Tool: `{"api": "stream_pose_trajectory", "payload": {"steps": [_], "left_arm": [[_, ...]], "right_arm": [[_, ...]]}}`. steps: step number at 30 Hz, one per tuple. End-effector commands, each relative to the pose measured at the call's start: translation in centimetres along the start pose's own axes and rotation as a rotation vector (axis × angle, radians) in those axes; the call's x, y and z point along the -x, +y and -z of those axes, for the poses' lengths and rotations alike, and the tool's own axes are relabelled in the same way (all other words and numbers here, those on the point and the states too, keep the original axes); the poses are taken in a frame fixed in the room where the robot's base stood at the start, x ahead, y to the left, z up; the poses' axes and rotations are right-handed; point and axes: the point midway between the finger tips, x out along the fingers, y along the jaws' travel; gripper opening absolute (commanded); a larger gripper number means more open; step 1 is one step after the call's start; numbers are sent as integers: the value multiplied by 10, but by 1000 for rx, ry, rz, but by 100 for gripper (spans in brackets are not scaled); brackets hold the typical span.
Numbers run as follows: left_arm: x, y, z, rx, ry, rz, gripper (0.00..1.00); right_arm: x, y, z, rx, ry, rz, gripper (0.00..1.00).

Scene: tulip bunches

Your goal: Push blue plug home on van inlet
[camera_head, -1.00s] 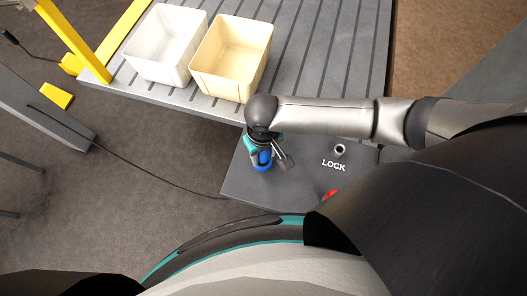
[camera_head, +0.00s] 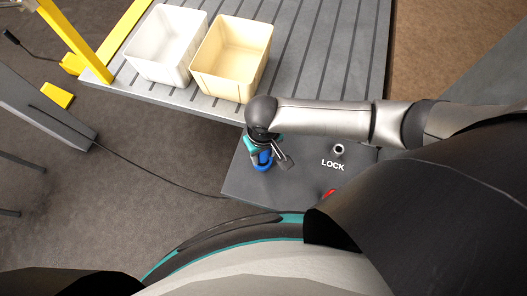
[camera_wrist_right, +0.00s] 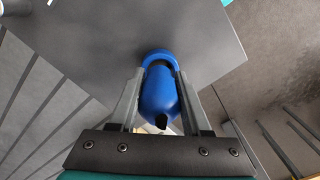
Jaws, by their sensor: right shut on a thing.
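The blue plug (camera_wrist_right: 159,95) is between the two fingers of my right gripper (camera_wrist_right: 158,75) in the right wrist view. Its far end meets a blue ring (camera_wrist_right: 158,54) on the dark grey panel, which looks like the inlet; I cannot tell how deep the plug sits. In the head view the blue plug (camera_head: 262,160) shows below my right gripper (camera_head: 270,160), over the left part of the grey panel (camera_head: 245,188). The wrist and hand hide part of the plug and the inlet there. My left gripper is not in view.
The panel carries the word LOCK beside a round fitting (camera_head: 339,149) and a red part (camera_head: 329,194). A white bin (camera_head: 150,68) and a cream bin (camera_head: 222,88) stand on the slatted deck (camera_head: 320,60). A black cable (camera_head: 150,172) runs to the panel's left edge.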

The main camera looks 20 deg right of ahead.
Motion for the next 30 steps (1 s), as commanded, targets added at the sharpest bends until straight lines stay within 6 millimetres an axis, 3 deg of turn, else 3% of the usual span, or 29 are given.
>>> {"api": "stream_pose_trajectory", "payload": {"steps": [18,30], "left_arm": [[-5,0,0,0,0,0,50],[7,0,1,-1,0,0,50]], "right_arm": [[-15,0,0,0,0,1,0],[-6,0,0,0,0,1,0]]}}
